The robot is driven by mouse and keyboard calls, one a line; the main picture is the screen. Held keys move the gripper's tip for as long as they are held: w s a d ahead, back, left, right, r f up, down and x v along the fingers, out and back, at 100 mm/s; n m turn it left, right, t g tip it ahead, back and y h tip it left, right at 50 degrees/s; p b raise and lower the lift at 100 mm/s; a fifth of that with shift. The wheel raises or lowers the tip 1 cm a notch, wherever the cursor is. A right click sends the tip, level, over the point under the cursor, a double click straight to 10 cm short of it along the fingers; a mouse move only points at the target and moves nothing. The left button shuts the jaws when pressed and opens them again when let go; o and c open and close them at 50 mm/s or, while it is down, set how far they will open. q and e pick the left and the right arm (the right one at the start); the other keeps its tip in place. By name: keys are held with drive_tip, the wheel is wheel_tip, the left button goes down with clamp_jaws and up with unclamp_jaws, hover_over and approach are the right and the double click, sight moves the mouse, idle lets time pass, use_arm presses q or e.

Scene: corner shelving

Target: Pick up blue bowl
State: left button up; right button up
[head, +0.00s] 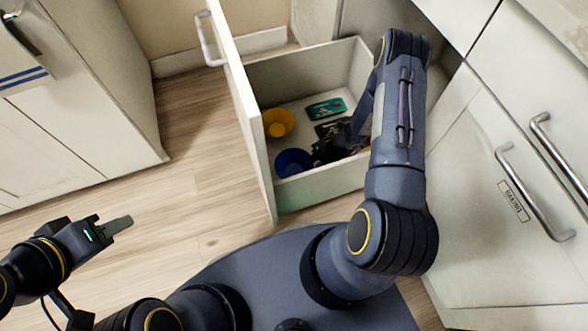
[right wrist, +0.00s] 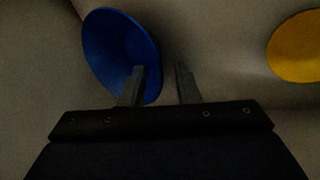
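The blue bowl (head: 292,162) lies in the open drawer, near its front left corner. In the right wrist view the blue bowl (right wrist: 112,45) is at the upper left. My right gripper (right wrist: 160,82) is open, with a gap between its fingers. Its left finger overlaps the bowl and its right finger is just outside, so the bowl's right rim shows between them. I cannot tell whether they touch. In the head view my right gripper (head: 322,152) is dark and partly hidden beside the bowl. My left gripper (head: 122,224) is over the floor, away from the drawer.
The drawer (head: 322,186) has walls close around my right gripper, and its front panel (head: 243,110) stands to the left. A yellow bowl (head: 278,122) and a green packet (head: 326,109) lie inside. Cabinets stand on both sides. The wooden floor at left is clear.

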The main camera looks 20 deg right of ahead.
sight(310, 167)
drive_tip(key=b+x, duration=0.1)
drive_tip(key=x, duration=0.2)
drive_tip(key=shift+a+f, duration=0.25)
drive_tip(key=shift+f, duration=0.1)
clamp_jaws()
drive_tip(key=shift+r, duration=0.1)
